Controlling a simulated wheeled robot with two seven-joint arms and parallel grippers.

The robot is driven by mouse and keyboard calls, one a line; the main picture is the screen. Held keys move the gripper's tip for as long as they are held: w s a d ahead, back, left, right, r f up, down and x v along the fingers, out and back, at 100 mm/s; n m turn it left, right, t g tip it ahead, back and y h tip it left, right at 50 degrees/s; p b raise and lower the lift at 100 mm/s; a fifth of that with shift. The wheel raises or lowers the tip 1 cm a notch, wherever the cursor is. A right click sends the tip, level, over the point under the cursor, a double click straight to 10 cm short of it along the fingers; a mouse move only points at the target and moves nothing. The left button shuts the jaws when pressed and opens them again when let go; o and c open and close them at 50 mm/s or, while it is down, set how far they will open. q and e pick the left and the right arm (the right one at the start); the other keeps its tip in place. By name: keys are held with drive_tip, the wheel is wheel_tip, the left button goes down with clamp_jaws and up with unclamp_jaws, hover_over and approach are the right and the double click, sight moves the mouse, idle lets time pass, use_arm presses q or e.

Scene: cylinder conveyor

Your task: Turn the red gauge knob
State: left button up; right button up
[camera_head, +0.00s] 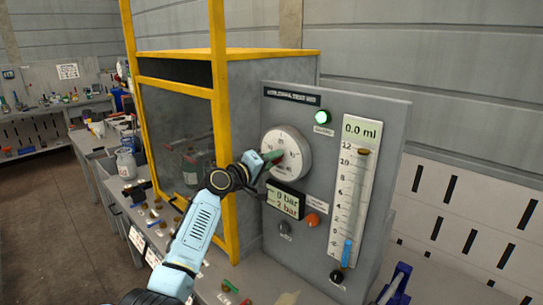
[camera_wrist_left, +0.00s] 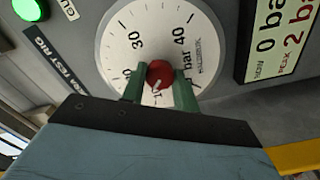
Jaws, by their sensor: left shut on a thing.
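The red gauge knob (camera_wrist_left: 159,73) sits at the middle of the round white gauge dial (camera_wrist_left: 124,42) in the left wrist view. The dial (camera_head: 291,143) also shows on the grey panel in the head view. My left gripper (camera_head: 275,156) reaches the dial from the left. In the left wrist view its two green fingers (camera_wrist_left: 158,90) are on either side of the knob and shut on it. The fingers cover the knob's sides and part of the lower dial. My right gripper is not in view.
The grey panel (camera_head: 392,130) carries a lit green lamp (camera_head: 322,117), a bar display (camera_head: 286,201), an orange button (camera_head: 312,220) and a tall scale reading 0.0 ml (camera_head: 354,185). A yellow-framed cabinet (camera_head: 218,90) stands left of it. Small parts lie on the bench below.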

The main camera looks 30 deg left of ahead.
use_arm(q)
drive_tip(key=shift+n+p, duration=0.75)
drive_tip(key=shift+n, duration=0.75)
drive_tip(key=o, duration=1)
drive_tip(key=b+v, duration=0.1)
drive_tip(key=v, duration=1.2)
drive_tip(key=shift+s+a, duration=0.1)
drive_tip(key=shift+s, duration=0.1)
